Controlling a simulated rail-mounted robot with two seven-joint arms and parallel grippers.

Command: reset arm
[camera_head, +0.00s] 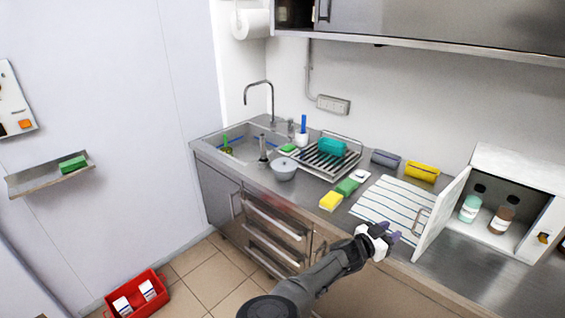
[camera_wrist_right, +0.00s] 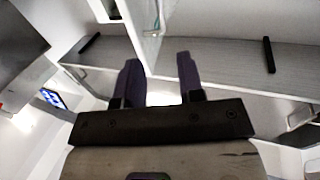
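My right gripper (camera_head: 391,239) is at the front edge of the counter, in front of the striped mat and left of the open white cabinet door. In the right wrist view its two dark fingers (camera_wrist_right: 158,72) stand apart with nothing between them. The right arm reaches up from the bottom middle of the head view. My left gripper is in neither view.
The open cabinet door (camera_head: 441,214) is close to the gripper; bottles stand in the cabinet. The striped mat (camera_head: 392,200), yellow sponge (camera_head: 330,201), dish rack (camera_head: 320,159), grey bowl (camera_head: 284,169) and sink (camera_head: 245,147) line the counter. A red crate (camera_head: 137,297) is on the floor.

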